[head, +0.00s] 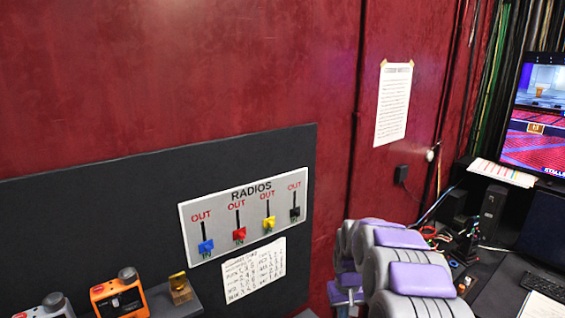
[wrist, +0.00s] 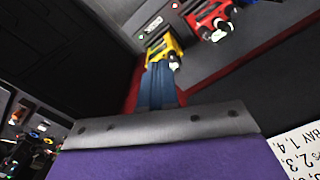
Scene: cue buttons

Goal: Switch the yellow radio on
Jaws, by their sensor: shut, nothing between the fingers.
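The yellow slider knob (head: 269,223) sits low in its slot on the white RADIOS panel (head: 218,224), near the IN end, third from the left. The blue (head: 206,246), red (head: 239,234) and black (head: 295,212) knobs also sit low in their slots. In the wrist view, my gripper (wrist: 160,68) is shut and empty.
A handwritten sheet (head: 254,270) hangs below the panel. An orange radio-like device (head: 118,298), a grey one (head: 45,308) and a small brown-yellow block (head: 180,289) are at lower left. A desk with a monitor (head: 540,115) is at right.

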